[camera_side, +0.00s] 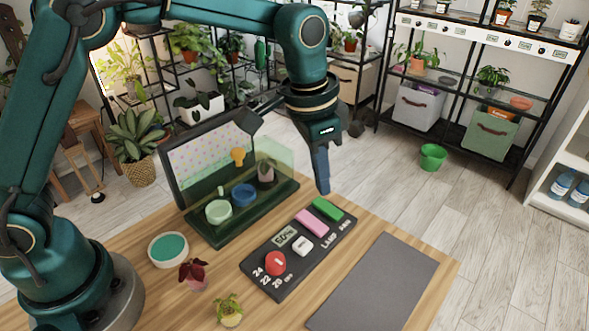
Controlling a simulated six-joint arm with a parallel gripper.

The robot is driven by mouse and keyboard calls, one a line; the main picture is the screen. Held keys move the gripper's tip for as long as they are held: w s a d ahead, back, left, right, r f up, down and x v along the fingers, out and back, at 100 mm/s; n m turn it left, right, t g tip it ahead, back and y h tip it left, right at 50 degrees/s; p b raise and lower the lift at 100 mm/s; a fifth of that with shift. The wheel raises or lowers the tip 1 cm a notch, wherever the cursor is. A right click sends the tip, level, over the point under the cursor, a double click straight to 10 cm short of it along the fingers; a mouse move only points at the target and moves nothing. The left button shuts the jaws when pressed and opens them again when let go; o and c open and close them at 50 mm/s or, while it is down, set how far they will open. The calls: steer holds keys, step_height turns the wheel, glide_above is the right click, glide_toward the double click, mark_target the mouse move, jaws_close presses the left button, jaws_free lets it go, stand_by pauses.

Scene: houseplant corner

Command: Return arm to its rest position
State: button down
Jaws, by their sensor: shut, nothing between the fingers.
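My gripper (322,172) hangs from my green arm and points down, above the far end of the control panel. Its fingers are shut and hold nothing. The dark control panel (283,284) lies on the wooden table below it, with a red knob (275,263), a small display reading about 60% (285,236), a white button (302,245), a pink button (312,222) and a green button (328,208). The fingertips appear apart from the panel, though the exact gap cannot be told from this view.
A green tray stand (228,232) with a clear cover holds several pots left of the gripper. A teal-topped dish (168,250), a red-leaved plant (194,274) and a small green plant (229,309) stand nearer. A grey mat (375,285) lies bare at right. Plant shelves stand behind.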

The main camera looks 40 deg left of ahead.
steer(key=s+a+r+n+t, duration=0.25)
steer(key=s+a+r, duration=0.45)
steer(key=r, duration=0.4)
steer(key=s+a+f+n, duration=0.1)
steer(key=s+a+f, duration=0.1)
steer(key=s, duration=0.3)
steer(key=s+a+f+n+t+y, duration=0.1)
steer(key=s+a+f+n, duration=0.1)
steer(key=s+f, duration=0.2)
steer(key=shift+s+a, duration=0.2)
steer(key=shift+s, duration=0.65)
